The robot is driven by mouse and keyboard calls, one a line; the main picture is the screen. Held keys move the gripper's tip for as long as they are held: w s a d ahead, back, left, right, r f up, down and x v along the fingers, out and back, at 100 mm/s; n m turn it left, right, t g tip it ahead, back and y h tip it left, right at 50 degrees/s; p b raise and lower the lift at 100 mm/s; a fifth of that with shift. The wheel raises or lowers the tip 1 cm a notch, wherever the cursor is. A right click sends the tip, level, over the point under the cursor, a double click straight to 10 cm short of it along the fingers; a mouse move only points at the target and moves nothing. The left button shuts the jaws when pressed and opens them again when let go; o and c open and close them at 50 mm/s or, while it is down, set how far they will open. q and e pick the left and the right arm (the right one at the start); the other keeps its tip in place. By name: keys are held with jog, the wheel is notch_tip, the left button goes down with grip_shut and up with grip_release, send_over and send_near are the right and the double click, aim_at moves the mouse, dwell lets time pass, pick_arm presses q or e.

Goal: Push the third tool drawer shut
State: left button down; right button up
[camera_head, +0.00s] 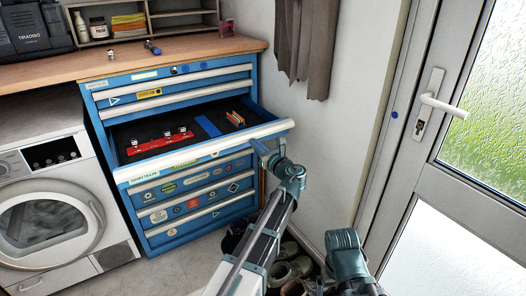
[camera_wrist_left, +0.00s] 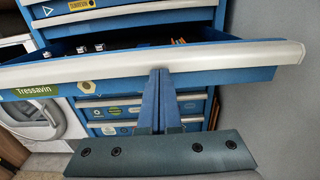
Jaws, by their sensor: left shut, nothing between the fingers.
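The third tool drawer (camera_head: 165,161) of the blue chest is pulled out, with its pale handle strip along the front edge. It also shows in the wrist view as a wide pale strip (camera_wrist_left: 90,68) over a blue front. My left gripper (camera_head: 260,148) is shut and empty at the right part of the drawer front. In the wrist view its blue fingertips (camera_wrist_left: 160,74) meet the lower edge of the handle strip; they look in contact or very close. Inside the drawer lie a red rail with metal pieces (camera_head: 160,142) and orange items (camera_head: 236,118).
The other drawers (camera_head: 195,196) of the chest look closed. A washing machine (camera_head: 45,215) stands at the left, a wall (camera_head: 335,130) and a glazed door (camera_head: 430,110) at the right. Shoes (camera_head: 290,268) lie on the floor beside the chest. Part of my other arm shows at the bottom.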

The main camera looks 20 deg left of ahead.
aim_at(218, 118)
pick_arm(q)
jog(key=x, duration=3.1)
jog(key=shift+w+a, duration=0.2)
jog(key=shift+w, duration=0.2)
jog(key=shift+w+a, duration=0.25)
jog(key=shift+a, duration=0.05)
jog(key=shift+w+a+r, duration=0.1)
jog(key=v, duration=1.5)
pick_arm(e)
jog(key=shift+d, duration=0.4)
